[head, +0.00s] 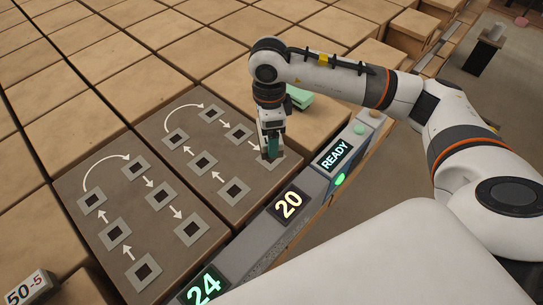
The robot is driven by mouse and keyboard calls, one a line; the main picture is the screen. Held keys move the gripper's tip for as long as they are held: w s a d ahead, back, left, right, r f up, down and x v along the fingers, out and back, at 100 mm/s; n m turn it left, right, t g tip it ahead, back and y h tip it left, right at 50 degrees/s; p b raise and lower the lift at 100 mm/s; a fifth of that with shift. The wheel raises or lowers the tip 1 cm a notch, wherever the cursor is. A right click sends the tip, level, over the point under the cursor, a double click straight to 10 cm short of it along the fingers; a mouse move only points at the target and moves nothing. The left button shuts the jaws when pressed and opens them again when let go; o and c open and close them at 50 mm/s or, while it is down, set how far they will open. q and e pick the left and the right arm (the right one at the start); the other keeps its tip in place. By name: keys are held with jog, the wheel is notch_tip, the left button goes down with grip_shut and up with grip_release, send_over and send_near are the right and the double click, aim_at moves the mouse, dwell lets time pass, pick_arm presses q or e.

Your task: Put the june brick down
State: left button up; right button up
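My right gripper (272,138) points down over the right-most socket (284,163) of the grey-brown board (205,205). A small teal brick (272,148) shows between its fingers, and the gripper looks shut on it. The brick's lower end is at or just above the socket; I cannot tell whether it touches. No month name is readable on it. My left gripper is not in view.
The board has two groups of dark square sockets joined by white arrows. A light green object (299,97) lies behind my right wrist. Tan blocks surround the board.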

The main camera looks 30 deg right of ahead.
jog(key=m, duration=0.2)
jog(key=w+d+m, duration=0.1)
jog(key=m, duration=0.2)
jog(key=w+m, duration=0.1)
jog(key=m, duration=0.1)
jog(key=shift+w+d+f, duration=0.15)
jog(key=shift+d+f, duration=0.05)
jog(key=shift+f, duration=0.1)
jog(key=m, duration=0.2)
jog(key=shift+w+d+f+m, duration=0.1)
jog(key=shift+w+d+m, duration=0.15)
jog(key=shift+w+m, duration=0.15)
jog(key=shift+f+m, duration=0.2)
jog(key=shift+m, duration=0.1)
notch_tip(320, 180, down, 10)
jog(key=p, duration=0.3)
jog(key=shift+r, duration=0.25)
jog(key=shift+f, duration=0.1)
